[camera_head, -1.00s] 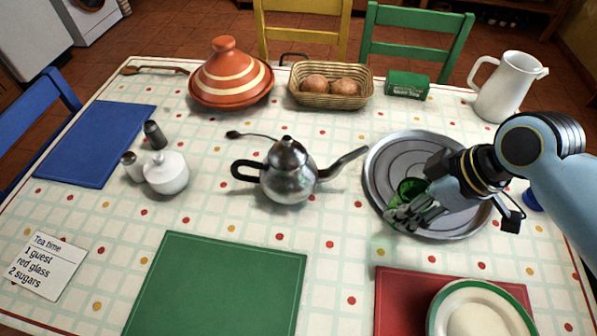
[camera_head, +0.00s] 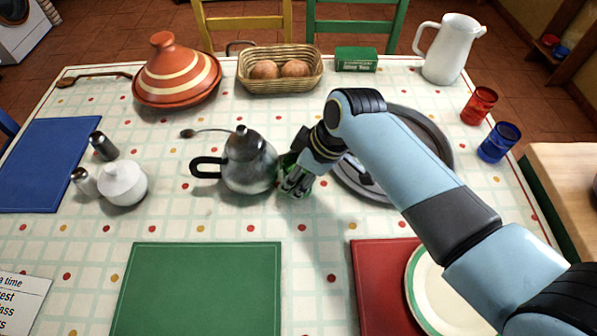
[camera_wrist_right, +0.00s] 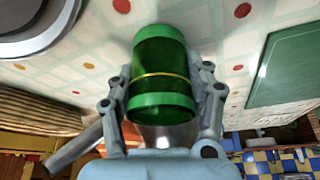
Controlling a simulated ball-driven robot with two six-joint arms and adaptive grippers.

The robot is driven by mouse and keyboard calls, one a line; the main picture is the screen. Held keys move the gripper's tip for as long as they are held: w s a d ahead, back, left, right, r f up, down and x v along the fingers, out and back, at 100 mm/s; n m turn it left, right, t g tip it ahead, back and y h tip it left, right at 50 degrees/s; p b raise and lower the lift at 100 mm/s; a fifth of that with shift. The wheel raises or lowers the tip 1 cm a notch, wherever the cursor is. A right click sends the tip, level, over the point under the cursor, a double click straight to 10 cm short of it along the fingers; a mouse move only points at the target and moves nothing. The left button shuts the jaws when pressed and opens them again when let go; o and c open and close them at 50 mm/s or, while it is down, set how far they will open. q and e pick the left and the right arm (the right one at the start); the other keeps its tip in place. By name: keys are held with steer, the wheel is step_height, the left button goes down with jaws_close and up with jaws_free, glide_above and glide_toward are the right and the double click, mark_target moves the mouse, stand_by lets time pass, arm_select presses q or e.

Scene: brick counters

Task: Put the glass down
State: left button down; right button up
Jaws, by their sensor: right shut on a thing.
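The green glass (camera_wrist_right: 160,75) with a thin gold band is between the fingers of my right gripper (camera_wrist_right: 165,95) in the right wrist view. In the head view the right gripper (camera_head: 297,180) holds it just right of the metal teapot (camera_head: 249,165), and only a sliver of green glass (camera_head: 287,160) shows. The teapot's spout is hidden behind the gripper. I cannot tell whether the glass touches the table. The round metal tray (camera_head: 437,140) lies to the right, partly behind my arm. The left gripper does not show.
A red glass (camera_head: 479,105) and a blue glass (camera_head: 498,142) stand at the right edge. A green mat (camera_head: 200,290) and a red mat (camera_head: 375,285) with a plate (camera_head: 425,290) lie in front. A sugar bowl (camera_head: 123,184) stands left. Cloth between teapot and green mat is clear.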

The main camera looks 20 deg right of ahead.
steer(key=o, duration=1.2)
steer(key=shift+f, duration=0.1)
steer(key=shift+o, duration=0.2)
